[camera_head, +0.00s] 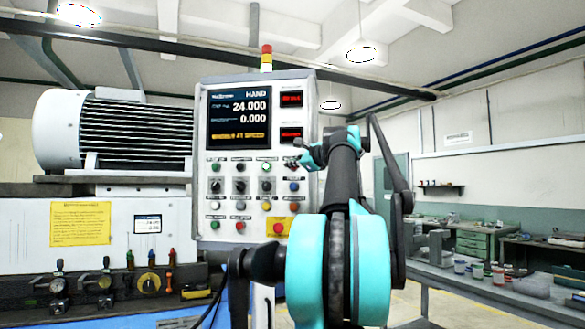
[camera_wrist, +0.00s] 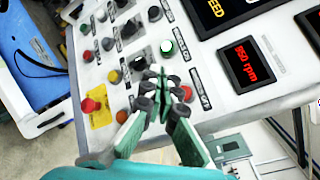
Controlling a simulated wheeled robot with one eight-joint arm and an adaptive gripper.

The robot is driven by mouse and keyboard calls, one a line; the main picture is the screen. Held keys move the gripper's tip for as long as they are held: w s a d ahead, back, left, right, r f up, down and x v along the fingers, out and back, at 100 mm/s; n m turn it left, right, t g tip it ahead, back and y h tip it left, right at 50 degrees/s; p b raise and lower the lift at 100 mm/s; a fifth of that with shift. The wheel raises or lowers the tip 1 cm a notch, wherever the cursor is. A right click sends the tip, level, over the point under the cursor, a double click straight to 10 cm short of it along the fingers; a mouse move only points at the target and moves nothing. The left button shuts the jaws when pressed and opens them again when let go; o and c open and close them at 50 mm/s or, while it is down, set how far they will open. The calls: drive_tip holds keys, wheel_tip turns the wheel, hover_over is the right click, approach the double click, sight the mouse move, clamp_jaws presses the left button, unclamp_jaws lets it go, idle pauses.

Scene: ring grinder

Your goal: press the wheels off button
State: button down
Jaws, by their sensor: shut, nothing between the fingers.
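The control panel (camera_head: 229,200) carries rows of buttons and knobs under a lit screen. In the wrist view a red button (camera_wrist: 186,93) at the end of the row nearest the screens sits just right of my fingers; it appears to be the wheels off button, but its label (camera_wrist: 203,94) is too small to read. My gripper (camera_wrist: 165,75) is shut and empty, its fingertips close over the panel. I cannot tell whether they touch it. In the head view my gripper (camera_head: 301,158) is at the panel's upper right and covers part of that row.
A lit green button (camera_wrist: 179,42) is near the fingertips. A red emergency button (camera_head: 278,228) on a yellow plate is at the panel's lower right. A grey motor (camera_head: 110,130) stands left; a workbench (camera_head: 470,285) with jars is at right.

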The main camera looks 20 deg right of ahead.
drive_tip(key=shift+w+d, duration=0.1)
drive_tip(key=w+d, duration=0.4)
drive_tip(key=w, duration=0.3)
drive_tip(key=shift+w+d, duration=0.15)
drive_tip(key=shift+d, duration=0.05)
drive_tip(key=shift+w, duration=0.15)
idle(1.4)
drive_tip(key=shift+w+d, duration=0.2)
drive_tip(key=shift+w, duration=0.05)
drive_tip(key=shift+w+d, duration=0.3)
drive_tip(key=shift+w, duration=0.15)
idle(0.9)
drive_tip(key=shift+s+a, duration=0.1)
drive_tip(key=shift+s, duration=0.05)
drive_tip(key=shift+s+a, duration=0.4)
drive_tip(key=shift+s, duration=0.3)
drive_tip(key=shift+s+a, duration=0.45)
drive_tip(key=shift+s, duration=0.25)
drive_tip(key=shift+s+a, duration=0.4)
drive_tip(key=shift+s, duration=0.35)
drive_tip(key=shift+s+a, duration=0.45)
drive_tip(key=shift+s, duration=0.25)
